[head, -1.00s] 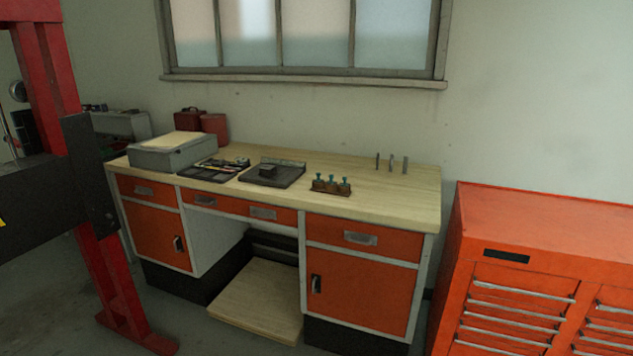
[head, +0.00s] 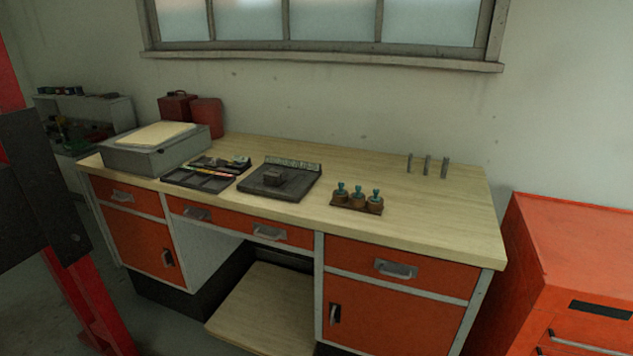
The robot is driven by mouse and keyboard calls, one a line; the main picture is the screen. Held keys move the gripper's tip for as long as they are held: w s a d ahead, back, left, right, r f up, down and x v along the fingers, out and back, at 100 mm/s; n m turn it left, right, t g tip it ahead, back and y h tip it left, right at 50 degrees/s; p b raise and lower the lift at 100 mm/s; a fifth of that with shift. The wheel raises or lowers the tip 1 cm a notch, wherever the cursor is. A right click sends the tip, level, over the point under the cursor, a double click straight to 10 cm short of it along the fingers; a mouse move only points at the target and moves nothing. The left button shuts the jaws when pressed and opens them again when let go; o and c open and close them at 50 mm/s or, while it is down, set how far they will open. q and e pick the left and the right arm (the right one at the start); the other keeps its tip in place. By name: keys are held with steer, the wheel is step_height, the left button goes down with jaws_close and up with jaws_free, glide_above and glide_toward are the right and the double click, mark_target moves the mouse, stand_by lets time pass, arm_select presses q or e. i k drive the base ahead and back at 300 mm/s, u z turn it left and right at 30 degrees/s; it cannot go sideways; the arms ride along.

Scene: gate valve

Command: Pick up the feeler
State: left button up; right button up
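I cannot tell for sure which item is the feeler; the things on the bench are small at this distance. A dark tray (head: 196,179) with several thin, partly coloured tools lies left of centre on the wooden-topped workbench (head: 445,212). A brown stand (head: 357,206) holds three teal-topped pieces. Three thin grey pins (head: 427,166) stand upright at the back right. Neither of my grippers is in view.
A grey box (head: 155,158) with a tan sheet on top stands at the bench's left end, red containers (head: 206,117) behind it. A red post (head: 92,305) stands at the left, an orange tool cabinet (head: 575,260) at the right. The bench's right front is clear.

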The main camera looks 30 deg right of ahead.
mark_target(375, 198)
steer(key=z, duration=0.25)
steer(key=i, duration=1.1)
steer(key=z, duration=1.4)
steer(key=i, duration=0.45)
steer(key=z, duration=0.5)
